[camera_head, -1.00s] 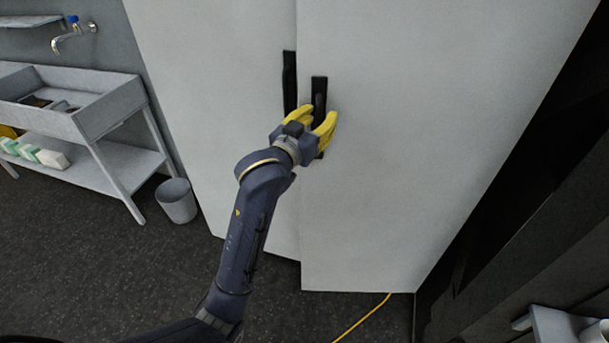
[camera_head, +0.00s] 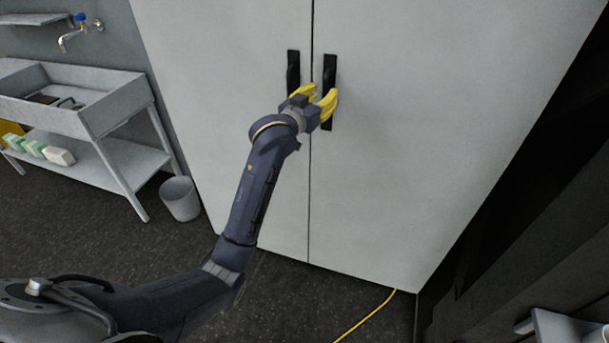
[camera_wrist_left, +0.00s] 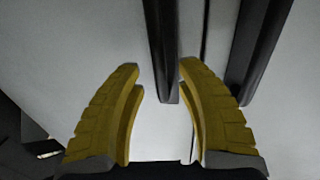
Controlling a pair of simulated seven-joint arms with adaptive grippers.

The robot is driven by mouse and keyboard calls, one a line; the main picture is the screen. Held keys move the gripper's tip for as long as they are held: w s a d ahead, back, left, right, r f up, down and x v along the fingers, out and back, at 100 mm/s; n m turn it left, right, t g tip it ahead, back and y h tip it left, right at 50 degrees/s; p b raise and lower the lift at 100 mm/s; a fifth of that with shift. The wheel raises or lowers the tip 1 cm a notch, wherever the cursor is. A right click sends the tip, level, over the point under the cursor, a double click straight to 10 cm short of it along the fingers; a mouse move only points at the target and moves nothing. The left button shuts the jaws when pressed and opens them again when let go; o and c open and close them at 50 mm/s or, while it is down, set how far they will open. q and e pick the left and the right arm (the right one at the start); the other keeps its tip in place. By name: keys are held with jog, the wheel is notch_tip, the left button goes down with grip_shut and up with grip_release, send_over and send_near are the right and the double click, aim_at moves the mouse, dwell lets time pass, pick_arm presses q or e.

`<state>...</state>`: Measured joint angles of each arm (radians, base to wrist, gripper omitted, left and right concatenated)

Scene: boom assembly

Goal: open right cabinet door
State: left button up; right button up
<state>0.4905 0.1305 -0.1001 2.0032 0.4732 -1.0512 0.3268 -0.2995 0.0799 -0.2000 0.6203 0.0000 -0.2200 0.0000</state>
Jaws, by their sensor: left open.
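The white cabinet's right door (camera_head: 420,140) has a black upright handle (camera_head: 329,72). The left door (camera_head: 230,90) has a similar black handle (camera_head: 293,70). The two doors look flush, with a thin seam between them. My left gripper (camera_head: 317,95) has yellow fingers and is open in front of the right door's handle, covering part of it. In the left wrist view, one dark handle (camera_wrist_left: 162,50) shows between the open fingers and another (camera_wrist_left: 262,50) is beside them. I cannot tell whether the fingers touch a handle. My right gripper is out of view.
A grey sink bench (camera_head: 95,125) with a lower shelf and a wastebasket (camera_head: 180,198) stand left of the cabinet. A yellow cable (camera_head: 365,317) lies on the dark floor in front. A dark structure (camera_head: 530,190) is at the right.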

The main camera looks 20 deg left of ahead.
pick_arm(q)
jog(key=s+a, duration=0.3)
jog(key=s, duration=1.2)
jog(key=w+a+f+y, duration=0.1)
jog(key=w+a+f, duration=0.1)
jog(key=w+f, duration=0.75)
notch_tip(320, 180, down, 19)
jog(key=w+a+g+y, duration=0.1)
jog(key=w+g, duration=0.1)
jog(key=shift+a+r+g, duration=0.15)
jog(key=shift+a+g, duration=0.15)
jog(key=shift+g, duration=0.1)
